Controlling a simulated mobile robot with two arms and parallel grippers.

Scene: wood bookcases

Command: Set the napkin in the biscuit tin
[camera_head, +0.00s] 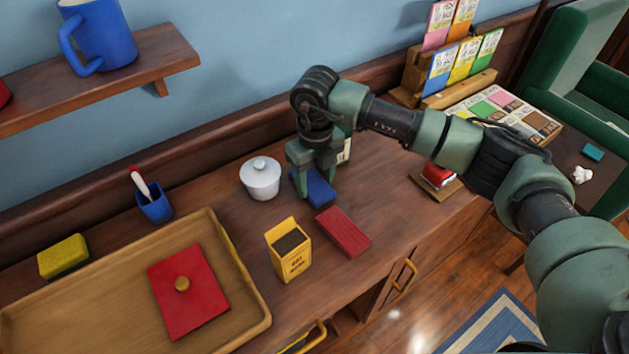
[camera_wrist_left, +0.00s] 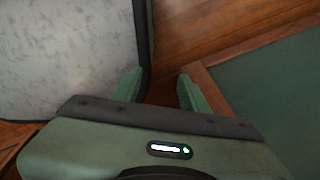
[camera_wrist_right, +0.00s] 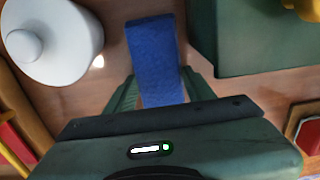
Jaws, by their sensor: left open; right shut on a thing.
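My right gripper (camera_head: 315,182) is shut on a blue oblong piece (camera_head: 318,189) at the sideboard top. It looks like cloth and may be the folded napkin; it shows between the fingers in the right wrist view (camera_wrist_right: 154,60). I cannot tell for sure which thing is the biscuit tin. A dark green box (camera_wrist_right: 253,35) stands right of the blue piece in the right wrist view, mostly hidden behind my gripper in the head view. A yellow box with a dark top (camera_head: 290,250) stands nearer. My left gripper (camera_wrist_left: 158,92) is open and empty, away from the sideboard top.
A white lidded pot (camera_head: 260,180) stands left of my right gripper. A red oblong piece (camera_head: 343,231) lies in front of it. A wooden tray (camera_head: 110,300) holds a red panel with a knob (camera_head: 188,300). A red-topped item (camera_head: 438,176) stands to the right.

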